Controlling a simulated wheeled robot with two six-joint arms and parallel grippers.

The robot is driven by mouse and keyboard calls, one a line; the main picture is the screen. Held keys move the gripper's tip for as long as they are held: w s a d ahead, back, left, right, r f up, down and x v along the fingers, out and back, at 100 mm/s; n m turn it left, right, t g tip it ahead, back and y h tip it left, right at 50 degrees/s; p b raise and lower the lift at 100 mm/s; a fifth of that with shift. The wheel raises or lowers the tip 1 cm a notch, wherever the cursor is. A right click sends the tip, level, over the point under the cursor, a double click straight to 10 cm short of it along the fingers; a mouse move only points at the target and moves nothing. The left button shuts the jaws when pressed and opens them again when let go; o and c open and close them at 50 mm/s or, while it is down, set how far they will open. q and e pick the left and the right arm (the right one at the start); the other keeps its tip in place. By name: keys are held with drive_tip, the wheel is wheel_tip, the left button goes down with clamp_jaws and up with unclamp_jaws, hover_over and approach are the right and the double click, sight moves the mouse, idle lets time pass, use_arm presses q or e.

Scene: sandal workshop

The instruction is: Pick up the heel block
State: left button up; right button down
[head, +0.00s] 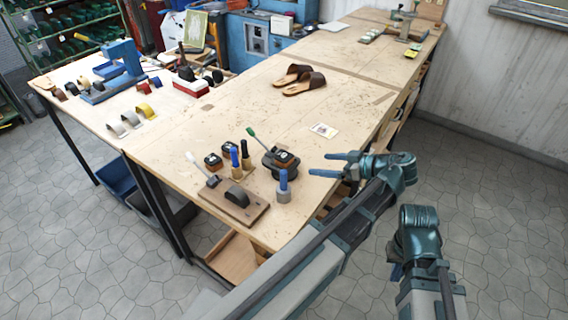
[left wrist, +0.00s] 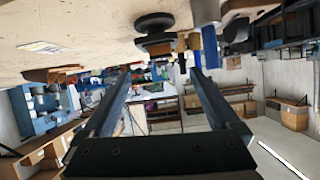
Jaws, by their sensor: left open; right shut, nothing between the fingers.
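Several small dark-and-brown blocks stand near the front of the workbench, and I cannot tell for certain which is the heel block. One block with a black top and brown side (head: 285,158) rests on a dark round base (head: 270,170). In the left wrist view, upside down, a similar block (left wrist: 158,42) shows at its dark disc (left wrist: 154,22). My left gripper (head: 320,164) is open and empty, right of that block and apart from it; its fingers also show in the left wrist view (left wrist: 160,74). My right gripper (head: 396,271) is shut and empty, mostly hidden by its arm, beyond the bench edge.
A grey-based, blue-handled tool (head: 283,188) stands close to the round base. A wooden board (head: 247,213) with a black piece lies at the front edge.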

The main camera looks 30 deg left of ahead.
use_arm(q)
drive_tip(key=n, duration=0.1)
drive_tip(key=b, duration=0.3)
approach(282, 155)
drive_tip(key=shift+w+a+f+y, duration=0.2)
drive_tip(key=shift+a+f, duration=0.2)
drive_tip(key=shift+f, duration=0.15)
drive_tip(key=shift+w+a+f+y, duration=0.1)
drive_tip(key=shift+w+a+f, duration=0.05)
drive_tip(key=shift+a+f, duration=0.35)
drive_tip(key=shift+w+a+f, duration=0.1)
drive_tip(key=shift+a, duration=0.15)
drive_tip(key=b+x, duration=0.1)
drive_tip(key=x, duration=0.4)
drive_tip(key=shift+a+b, duration=0.25)
drive_tip(key=shift+b, duration=0.1)
drive_tip(key=shift+r, duration=0.3)
drive_tip(key=c, duration=1.5)
drive_tip(key=shift+o, duration=0.2)
